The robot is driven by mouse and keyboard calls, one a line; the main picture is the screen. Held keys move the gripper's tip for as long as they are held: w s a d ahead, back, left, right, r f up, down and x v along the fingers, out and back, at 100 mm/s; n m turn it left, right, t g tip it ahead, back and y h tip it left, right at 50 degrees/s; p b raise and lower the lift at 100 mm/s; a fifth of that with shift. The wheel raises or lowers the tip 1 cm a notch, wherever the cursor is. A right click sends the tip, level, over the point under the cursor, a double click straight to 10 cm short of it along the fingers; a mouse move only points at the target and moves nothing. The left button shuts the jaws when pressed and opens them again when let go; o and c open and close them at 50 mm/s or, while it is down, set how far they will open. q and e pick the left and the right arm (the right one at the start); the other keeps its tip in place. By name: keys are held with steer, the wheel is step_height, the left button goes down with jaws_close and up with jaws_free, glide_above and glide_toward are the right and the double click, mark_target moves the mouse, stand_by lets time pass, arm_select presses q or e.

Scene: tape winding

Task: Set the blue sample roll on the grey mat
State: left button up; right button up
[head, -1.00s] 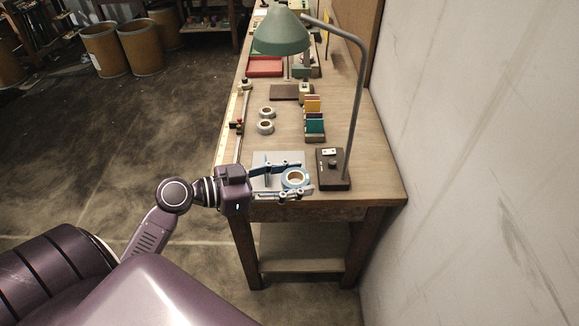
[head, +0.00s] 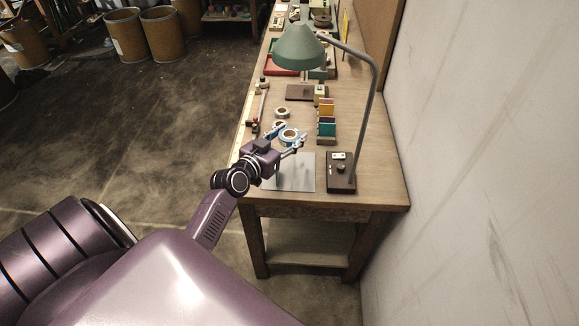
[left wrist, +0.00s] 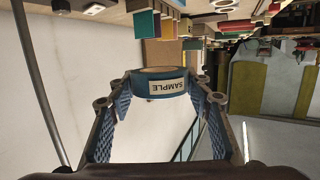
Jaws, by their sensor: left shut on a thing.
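The blue sample roll (head: 284,139) is held in my left gripper (head: 291,133), above the bench just beyond the far edge of the grey mat. The grey mat (head: 294,177) lies flat near the bench's front edge and looks bare. My wrist hides part of its left side. My right gripper is not in view.
A lamp (head: 341,172) stands right of the mat, its green shade (head: 299,47) overhanging the bench. Pale tape rolls (head: 282,111) lie behind the held roll. A rack of coloured cards (head: 327,118) stands to the right. A wall borders the bench's right.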

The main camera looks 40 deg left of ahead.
arm_select(q)
steer(key=b, duration=0.3)
glide_above(289, 170)
step_height(289, 170, down, 9)
steer(key=shift+w+r, duration=0.1)
steer(key=shift+r, duration=0.1)
steer(key=shift+f, duration=0.5)
step_height(289, 170, down, 4)
steer(key=b, duration=0.3)
steer(key=shift+r, duration=0.1)
steer(key=shift+f+b, duration=0.2)
steer(key=shift+b, duration=0.2)
steer(key=o, duration=1)
steer(key=shift+r, duration=0.15)
